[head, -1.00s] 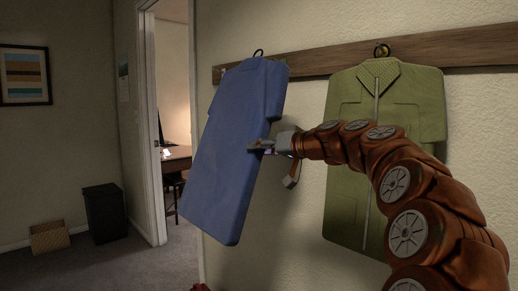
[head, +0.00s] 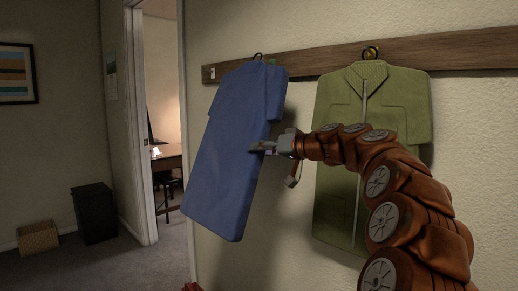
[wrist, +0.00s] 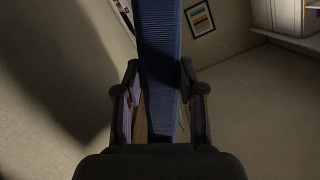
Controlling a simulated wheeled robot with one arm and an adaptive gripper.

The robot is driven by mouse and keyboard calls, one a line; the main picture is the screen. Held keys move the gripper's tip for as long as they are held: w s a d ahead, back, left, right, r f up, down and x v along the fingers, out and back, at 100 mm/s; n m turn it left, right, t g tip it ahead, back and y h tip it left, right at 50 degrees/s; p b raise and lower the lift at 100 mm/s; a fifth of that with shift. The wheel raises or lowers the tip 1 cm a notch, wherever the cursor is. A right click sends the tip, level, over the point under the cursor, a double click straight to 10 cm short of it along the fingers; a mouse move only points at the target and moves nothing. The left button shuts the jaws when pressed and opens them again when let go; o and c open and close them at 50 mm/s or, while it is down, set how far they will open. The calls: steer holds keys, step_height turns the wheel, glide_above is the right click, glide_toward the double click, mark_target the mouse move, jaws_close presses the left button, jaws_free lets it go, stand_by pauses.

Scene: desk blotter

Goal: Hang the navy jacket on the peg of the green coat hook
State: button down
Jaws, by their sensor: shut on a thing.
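The navy jacket (head: 232,150) is a stiff blue shape, tilted, with a dark loop (head: 257,56) at its top. My gripper (head: 258,147) is shut on its right edge and holds it in front of the wall. In the wrist view, the fingers (wrist: 163,100) stand either side of the jacket's narrow blue edge (wrist: 161,50). A small green piece (head: 272,62), seemingly the green coat hook, shows on the rail just right of the loop. Its peg is mostly hidden by the jacket top. I cannot tell whether the loop touches it.
A wooden rail (head: 450,56) runs along the wall. A green jacket (head: 340,110) hangs from a brass-coloured hook (head: 370,53) to the right, behind my arm. A small pale hook or plate (head: 212,73) is at the rail's left end. A doorway, black bin (head: 95,212) and basket (head: 38,237) are left.

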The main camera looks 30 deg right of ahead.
steer(key=shift+w+d+f, duration=0.15)
steer(key=shift+d+f, duration=0.05)
steer(key=shift+d, duration=0.55)
steer(key=shift+w+d+f, duration=0.2)
steer(key=shift+d+f, duration=0.05)
steer(key=shift+d, duration=0.5)
steer(key=shift+w+d+f, duration=0.15)
steer(key=shift+d+f, duration=0.05)
steer(key=shift+d, duration=0.55)
steer(key=c, duration=0.6)
jaws_free()
steer(key=shift+f, duration=0.1)
